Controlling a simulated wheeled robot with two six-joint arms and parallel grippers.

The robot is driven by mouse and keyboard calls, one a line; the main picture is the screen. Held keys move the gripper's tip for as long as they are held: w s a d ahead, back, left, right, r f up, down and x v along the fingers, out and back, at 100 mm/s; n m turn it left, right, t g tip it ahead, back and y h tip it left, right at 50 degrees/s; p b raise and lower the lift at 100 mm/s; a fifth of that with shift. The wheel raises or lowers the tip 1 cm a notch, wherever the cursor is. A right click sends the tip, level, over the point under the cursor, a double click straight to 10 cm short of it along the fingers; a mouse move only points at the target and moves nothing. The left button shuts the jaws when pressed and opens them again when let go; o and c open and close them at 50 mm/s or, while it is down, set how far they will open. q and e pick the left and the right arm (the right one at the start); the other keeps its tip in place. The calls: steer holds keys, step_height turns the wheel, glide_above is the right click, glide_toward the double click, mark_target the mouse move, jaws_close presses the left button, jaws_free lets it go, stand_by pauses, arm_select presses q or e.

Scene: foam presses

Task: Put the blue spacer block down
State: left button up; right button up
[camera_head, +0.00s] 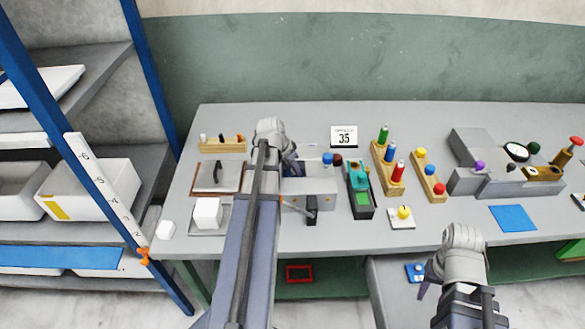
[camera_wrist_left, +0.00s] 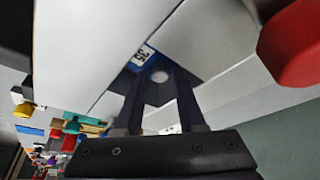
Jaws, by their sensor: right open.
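The blue spacer block (camera_wrist_left: 143,62), with a white label reading 35, is between the fingertips of my left gripper (camera_wrist_left: 158,78) in the left wrist view. The fingers appear shut on it, inside the grey press (camera_wrist_left: 225,85). In the head view my left gripper (camera_head: 291,166) is at the left end of the grey press (camera_head: 315,190). My wrist and the press hide the block there.
A white card reading 35 (camera_head: 344,137) stands behind the press. A white block (camera_head: 207,213) is at front left. A green tool (camera_head: 360,185), wooden peg racks (camera_head: 390,165) and a yellow-knobbed plate (camera_head: 402,217) are to the right. A blue mat (camera_head: 513,218) lies further right.

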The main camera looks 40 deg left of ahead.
arm_select(q)
steer(key=shift+r, duration=0.1)
steer(key=p+v, duration=1.1)
steer(key=v, duration=0.1)
steer(key=w+d+f+m+g, duration=0.1)
steer(key=w+d+m+g, duration=0.15)
steer(key=d, duration=1.85)
steer(key=s+d+g+y, duration=0.1)
steer(key=s+d, duration=0.4)
steer(key=d, duration=0.5)
steer(key=s+d+g, duration=0.1)
steer(key=s+d, duration=0.4)
steer(key=d, duration=0.4)
steer(key=shift+d+f+y, duration=0.2)
steer(key=shift+d+y, duration=0.2)
